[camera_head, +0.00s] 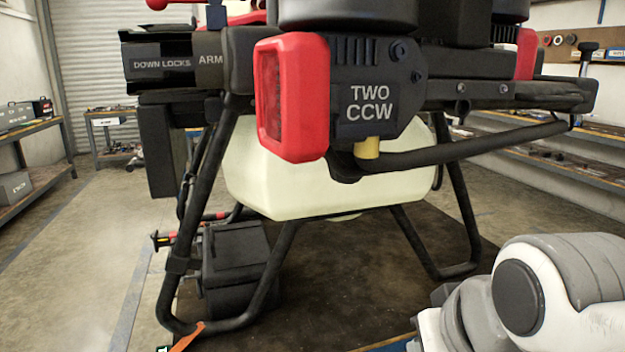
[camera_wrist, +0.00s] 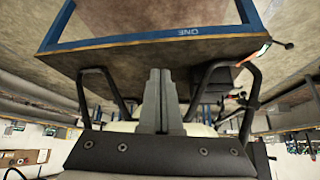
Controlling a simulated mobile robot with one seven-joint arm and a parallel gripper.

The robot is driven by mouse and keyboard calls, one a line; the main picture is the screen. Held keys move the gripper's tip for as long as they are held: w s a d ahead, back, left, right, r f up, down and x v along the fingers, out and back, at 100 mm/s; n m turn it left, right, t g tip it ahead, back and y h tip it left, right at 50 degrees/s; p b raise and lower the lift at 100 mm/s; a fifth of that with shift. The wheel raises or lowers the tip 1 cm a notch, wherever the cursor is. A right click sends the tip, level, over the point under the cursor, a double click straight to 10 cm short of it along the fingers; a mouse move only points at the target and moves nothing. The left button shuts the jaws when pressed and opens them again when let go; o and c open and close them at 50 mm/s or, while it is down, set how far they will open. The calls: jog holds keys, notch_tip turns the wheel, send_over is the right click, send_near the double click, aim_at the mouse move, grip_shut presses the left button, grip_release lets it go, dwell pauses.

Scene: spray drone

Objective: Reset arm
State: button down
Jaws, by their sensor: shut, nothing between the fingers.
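My gripper (camera_wrist: 160,75) shows in the wrist view, its two grey fingers pressed together with nothing between them. That view is upside down, and the fingers overlap the drone's landing legs and pale tank behind them. In the head view, part of my white and grey arm (camera_head: 545,290) is at the lower right, and my gripper is not visible there. The spray drone (camera_head: 372,105) fills the middle, with a black motor mount marked TWO CCW, a red lamp housing (camera_head: 291,97) and a cream tank (camera_head: 330,182). I see no contact between my arm and the drone.
The drone stands on a dark mat or platform (camera_head: 370,290), edged in blue in the wrist view (camera_wrist: 150,40). A black box (camera_head: 238,262) sits by its left legs. Workbenches (camera_head: 40,190) line the left, shelves the right. Floor at left is clear.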

notch_tip(320, 180, down, 6)
jog(key=s+g, duration=0.2)
notch_tip(320, 180, up, 27)
jog(key=p, duration=2.5)
jog(key=shift+w+t+p, duration=0.3)
jog(key=shift+w+p, duration=0.1)
jog(key=shift+d, duration=0.1)
